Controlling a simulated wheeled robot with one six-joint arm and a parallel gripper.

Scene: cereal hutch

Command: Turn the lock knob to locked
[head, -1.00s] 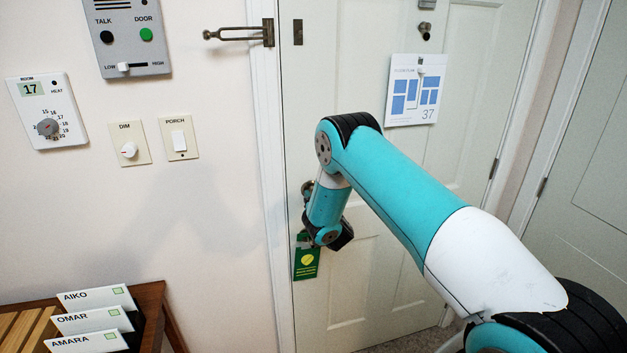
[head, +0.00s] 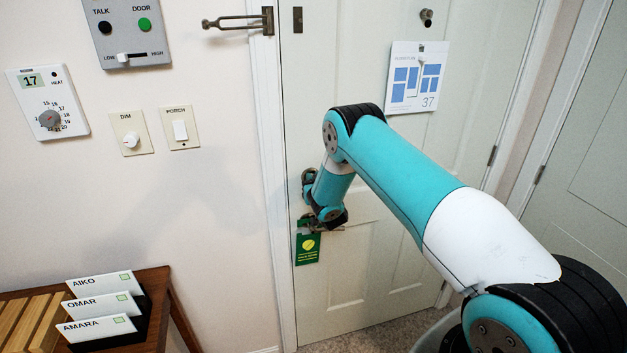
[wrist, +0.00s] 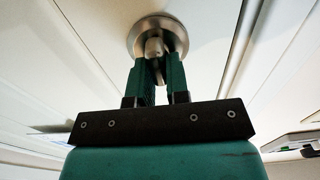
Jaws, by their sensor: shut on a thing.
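The lock knob (wrist: 154,47) is a small metal thumbturn on a round metal plate, seen at the top middle of the wrist view. My gripper (wrist: 158,62) is shut on it, with one dark green finger on each side. The turn piece looks roughly upright in the wrist view, but its lock state cannot be read. In the head view my gripper (head: 309,186) is at the left edge of the white door (head: 345,265), mostly hidden by my wrist, and the knob is hard to make out.
A green hanger (head: 308,247) hangs from the door handle (head: 331,229) just below my wrist. A calendar (head: 416,80) hangs higher on the door. A swing-bar latch (head: 238,20) sticks out at the upper left. A wooden bench (head: 157,290) stands at the lower left.

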